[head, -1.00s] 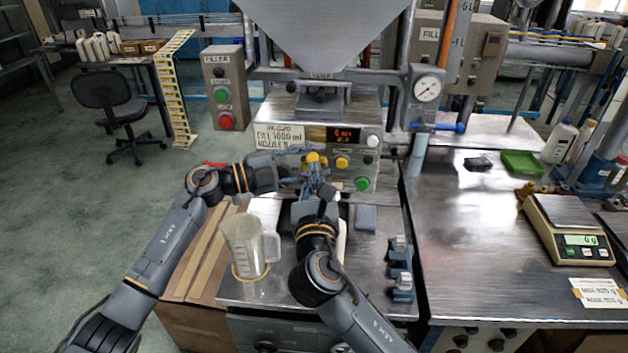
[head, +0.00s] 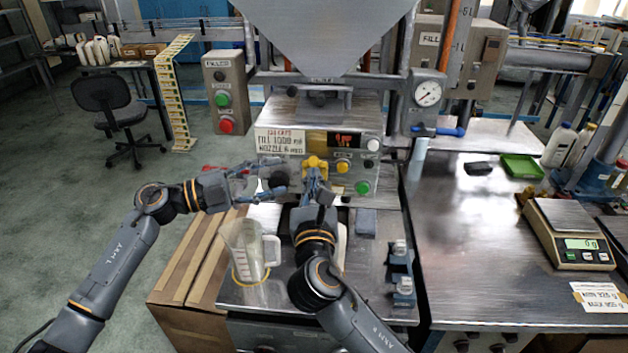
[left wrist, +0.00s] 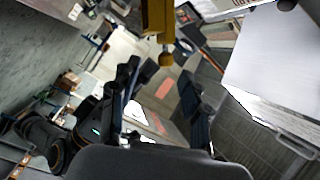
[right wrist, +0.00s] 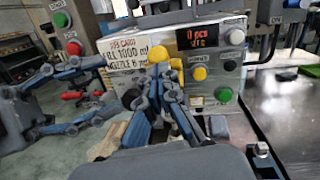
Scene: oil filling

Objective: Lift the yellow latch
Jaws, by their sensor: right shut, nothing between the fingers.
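The yellow latch (head: 315,164) is at the front of the filling machine, above the bench. It shows at the top of the left wrist view (left wrist: 158,25) and in the middle of the right wrist view (right wrist: 157,56). My right gripper (head: 316,178) is shut and empty, with its fingertips close below the latch; I cannot tell whether they touch it. My left gripper (head: 272,178) is open and empty, to the left of the latch and apart from it. The latch's lower part is hidden behind my right fingers.
A clear measuring jug (head: 246,252) stands on the bench below my left gripper. The machine panel (head: 350,145) with coloured buttons is close behind the latch. Blue clamps (head: 401,275) stand on the bench at right. A scale (head: 568,235) sits on the right table.

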